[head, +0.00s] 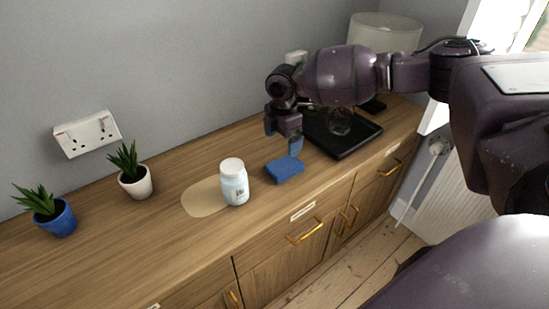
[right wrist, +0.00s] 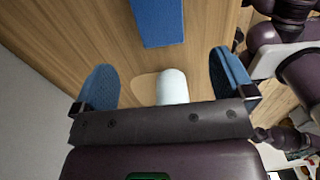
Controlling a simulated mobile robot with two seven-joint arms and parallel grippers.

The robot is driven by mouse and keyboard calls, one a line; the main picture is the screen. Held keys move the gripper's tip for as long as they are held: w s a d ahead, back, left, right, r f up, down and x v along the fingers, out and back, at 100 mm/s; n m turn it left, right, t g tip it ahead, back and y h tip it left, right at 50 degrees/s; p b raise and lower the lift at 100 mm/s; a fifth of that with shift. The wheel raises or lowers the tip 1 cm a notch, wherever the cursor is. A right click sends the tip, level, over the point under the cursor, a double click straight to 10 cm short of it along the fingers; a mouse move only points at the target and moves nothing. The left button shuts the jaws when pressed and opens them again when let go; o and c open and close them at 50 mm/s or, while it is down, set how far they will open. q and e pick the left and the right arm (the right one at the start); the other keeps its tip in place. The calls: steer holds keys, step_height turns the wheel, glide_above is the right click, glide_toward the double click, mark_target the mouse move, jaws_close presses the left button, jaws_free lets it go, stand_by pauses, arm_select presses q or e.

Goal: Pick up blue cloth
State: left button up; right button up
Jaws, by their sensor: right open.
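The blue cloth (head: 285,169) lies folded into a small block on the wooden cabinet top, right of the white bottle. My right gripper (head: 283,138) is just above and behind it, pointing down, with nothing between its blue-padded fingers. In the right wrist view the cloth (right wrist: 158,22) is at the top, beyond the open fingers (right wrist: 165,84). The gap between cloth and fingertips is hard to judge. My left gripper is not in view.
A white bottle (head: 234,184) stands left of the cloth, by a pale oval patch (head: 203,199). A black tray (head: 350,143) with a clear object is to the right. Potted plants (head: 135,180) (head: 58,221) stand left. A wall runs behind; the front edge is close to the cloth.

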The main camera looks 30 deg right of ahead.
steer(key=shift+f, duration=0.35)
glide_above(283, 165)
steer(key=f, duration=0.2)
steer(key=f+b, duration=0.1)
steer(key=f, duration=0.1)
steer(key=shift+s+a+f, duration=0.1)
steer(key=shift+a+f, duration=0.1)
steer(key=shift+f, duration=0.55)
steer(key=f, duration=0.3)
steer(key=shift+d+f+b, duration=0.2)
steer(key=shift+d+b, duration=0.05)
steer(key=shift+b, duration=0.1)
steer(key=shift+f, duration=0.45)
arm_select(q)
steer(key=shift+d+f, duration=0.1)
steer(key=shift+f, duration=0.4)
arm_select(e)
steer(key=shift+c, duration=0.5)
